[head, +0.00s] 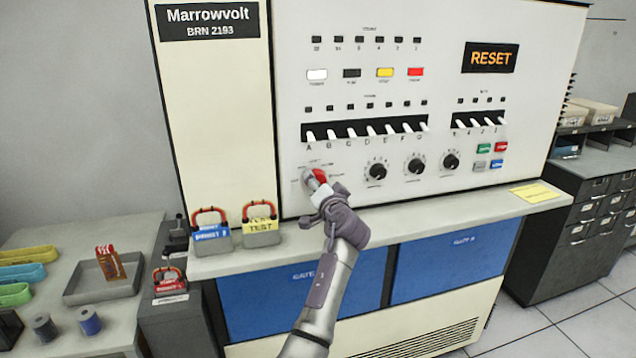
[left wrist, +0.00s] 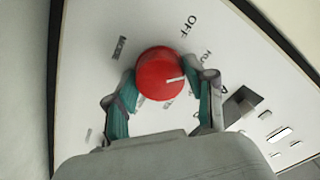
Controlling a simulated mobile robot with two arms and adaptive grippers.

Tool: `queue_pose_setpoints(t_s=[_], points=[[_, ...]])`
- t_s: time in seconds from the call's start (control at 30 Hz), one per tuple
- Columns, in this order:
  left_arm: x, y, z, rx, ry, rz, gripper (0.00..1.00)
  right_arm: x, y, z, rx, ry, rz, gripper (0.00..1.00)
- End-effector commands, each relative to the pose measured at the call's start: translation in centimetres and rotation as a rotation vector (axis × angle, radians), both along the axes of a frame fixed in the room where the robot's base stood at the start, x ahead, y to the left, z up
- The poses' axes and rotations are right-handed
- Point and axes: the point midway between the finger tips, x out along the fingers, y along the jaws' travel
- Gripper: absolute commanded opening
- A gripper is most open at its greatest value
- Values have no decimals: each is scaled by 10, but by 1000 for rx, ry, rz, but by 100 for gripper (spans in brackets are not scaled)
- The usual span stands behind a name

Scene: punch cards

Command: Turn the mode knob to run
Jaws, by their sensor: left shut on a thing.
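The mode knob (left wrist: 158,72) is round and red, on the white console panel. A short white mark on its face points right in the left wrist view. A label reading OFF (left wrist: 189,26) is above and right of it. A label that seems to begin with RU (left wrist: 206,56) is beside the right finger, and the finger hides part of the lettering. The MODE label (left wrist: 120,48) is to the left. My left gripper (head: 318,182) is shut on the knob, one finger on each side. The knob's red edge (head: 320,174) also shows in the head view. My right gripper is out of view.
Three black dials (head: 415,167) sit to the right of the knob, below a row of white switches (head: 370,130). A ledge (head: 390,222) juts out below the panel. It carries a blue-labelled box (head: 211,236) and a yellow-labelled box (head: 261,231), both with red handles.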

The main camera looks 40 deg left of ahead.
Motion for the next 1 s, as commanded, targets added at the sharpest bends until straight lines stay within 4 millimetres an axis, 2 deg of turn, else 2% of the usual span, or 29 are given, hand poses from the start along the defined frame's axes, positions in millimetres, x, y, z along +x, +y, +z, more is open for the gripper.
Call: queue_pose_setpoints(t_s=[0.47, 0.5, 0.63, 0.67, 1.0], points=[[0, 0, 3, 15, 9, -2, 20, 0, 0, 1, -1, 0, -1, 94], [1, 0, 3, 15, 9, -2, 56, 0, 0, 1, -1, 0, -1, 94], [0, 0, 3, 14, 9, -2, 78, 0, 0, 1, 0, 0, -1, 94], [0, 0, 2, 13, 10, -1, 81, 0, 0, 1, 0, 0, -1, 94], [-1, -2, 0, 12, 12, -1, 81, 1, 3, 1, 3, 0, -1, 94]])
